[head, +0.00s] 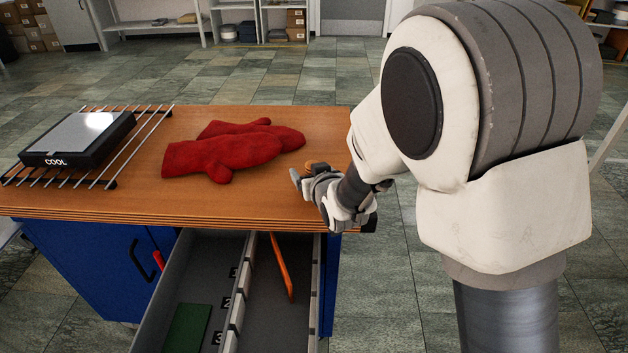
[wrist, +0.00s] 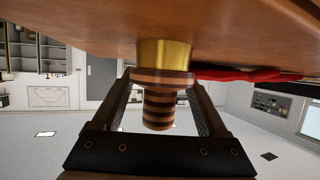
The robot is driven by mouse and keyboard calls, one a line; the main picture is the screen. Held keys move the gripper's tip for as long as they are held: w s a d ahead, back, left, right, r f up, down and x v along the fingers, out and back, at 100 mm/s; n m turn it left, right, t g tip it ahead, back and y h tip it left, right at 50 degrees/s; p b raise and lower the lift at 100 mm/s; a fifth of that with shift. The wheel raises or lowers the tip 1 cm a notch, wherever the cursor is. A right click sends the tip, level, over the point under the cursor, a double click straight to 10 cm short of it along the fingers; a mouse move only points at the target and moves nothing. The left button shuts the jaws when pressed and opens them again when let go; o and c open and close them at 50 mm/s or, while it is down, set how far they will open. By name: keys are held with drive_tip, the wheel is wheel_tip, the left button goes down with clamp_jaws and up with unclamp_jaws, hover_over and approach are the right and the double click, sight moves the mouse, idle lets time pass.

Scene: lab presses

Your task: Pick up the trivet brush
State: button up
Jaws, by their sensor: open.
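In the wrist view, a short piece with a brass collar and a handle of dark and light brown bands (wrist: 160,100) sits between the fingers of my gripper (wrist: 160,84). It looks like the brush; no bristles show. The picture appears upside down, with the wooden table top (wrist: 70,25) above and the collar against it. My gripper is open, one finger on each side of the handle. In the head view my gripper (head: 308,174) is low at the table's right front edge, by a small orange-brown bit (head: 318,166), mostly hidden.
Red oven mitts (head: 225,155) lie mid-table, left of my gripper. A black device marked COOL (head: 75,150) rests on a wire rack (head: 150,130) at the left. An open drawer (head: 195,280) below holds a green pad (head: 187,328) and an orange rod (head: 282,265).

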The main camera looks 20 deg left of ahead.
drive_tip(key=shift+w+a+f, duration=0.1)
drive_tip(key=shift+w+a, duration=0.05)
drive_tip(key=shift+w, duration=0.05)
drive_tip(key=c, duration=1)
drive_tip(key=shift+c, duration=0.2)
drive_tip(key=shift+r, duration=0.7)
wheel_tip(320, 180, up, 3)
drive_tip(key=shift+r+p, duration=0.1)
drive_tip(key=shift+p, duration=0.75)
drive_tip(key=d+r+p, duration=0.2)
drive_tip(key=d+r, duration=0.4)
drive_tip(key=d, duration=0.5)
drive_tip(key=shift+s+d+r+p, duration=0.2)
drive_tip(key=shift+s+r+p, duration=0.05)
drive_tip(key=shift+p, duration=0.15)
